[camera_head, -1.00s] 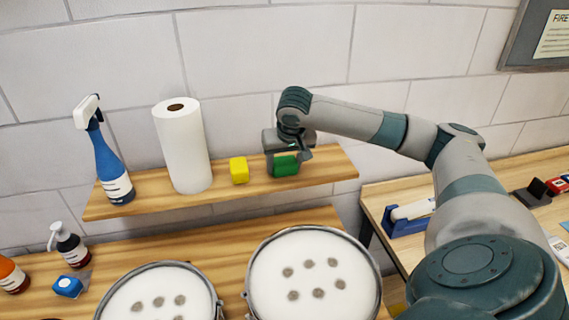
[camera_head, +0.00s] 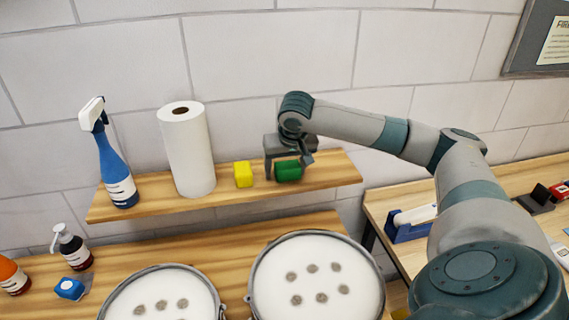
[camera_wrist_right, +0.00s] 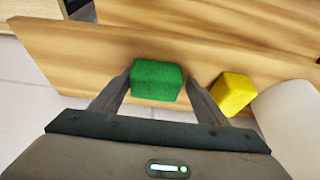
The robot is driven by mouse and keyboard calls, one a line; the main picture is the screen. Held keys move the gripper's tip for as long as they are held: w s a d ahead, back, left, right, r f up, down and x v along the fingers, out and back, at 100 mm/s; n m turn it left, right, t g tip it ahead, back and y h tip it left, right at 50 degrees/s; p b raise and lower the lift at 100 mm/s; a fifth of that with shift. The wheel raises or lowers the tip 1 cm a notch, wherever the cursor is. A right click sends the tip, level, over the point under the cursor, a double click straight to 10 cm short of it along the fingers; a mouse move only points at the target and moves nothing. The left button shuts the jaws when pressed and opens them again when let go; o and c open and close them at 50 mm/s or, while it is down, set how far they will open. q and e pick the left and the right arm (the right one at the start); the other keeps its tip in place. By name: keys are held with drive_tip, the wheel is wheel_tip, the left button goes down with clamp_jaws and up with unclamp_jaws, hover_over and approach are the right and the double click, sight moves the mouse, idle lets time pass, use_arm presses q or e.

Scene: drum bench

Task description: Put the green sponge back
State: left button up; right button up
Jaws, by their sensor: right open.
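The green sponge (camera_head: 288,171) sits on the wooden wall shelf (camera_head: 330,172), to the right of the yellow sponge (camera_head: 243,174). My right gripper (camera_head: 288,163) is over the green sponge. In the right wrist view the green sponge (camera_wrist_right: 156,80) lies between the two open fingers of my right gripper (camera_wrist_right: 160,92), near the left finger, with a gap on the right. The yellow sponge (camera_wrist_right: 233,93) is just outside the right finger. My left gripper is not in view.
A paper towel roll (camera_head: 187,152) and a blue spray bottle (camera_head: 115,165) stand on the shelf's left part. Two drums (camera_head: 318,280) with white heads are below on the bench. A blue-white item (camera_head: 410,222) is on the right table. The shelf's right end is clear.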

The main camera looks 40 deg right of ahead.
drive_tip(key=shift+s+d+f, duration=0.1)
drive_tip(key=shift+s+f, duration=0.3)
drive_tip(key=shift+f, duration=0.15)
drive_tip(key=shift+r+b, duration=0.25)
drive_tip(key=shift+b, duration=0.15)
drive_tip(key=w+b+v, duration=0.1)
drive_tip(key=b+v, duration=0.2)
drive_tip(key=v, duration=1.4)
drive_tip(key=shift+r, duration=0.45)
drive_tip(key=shift+s, duration=0.15)
drive_tip(key=shift+a, duration=0.2)
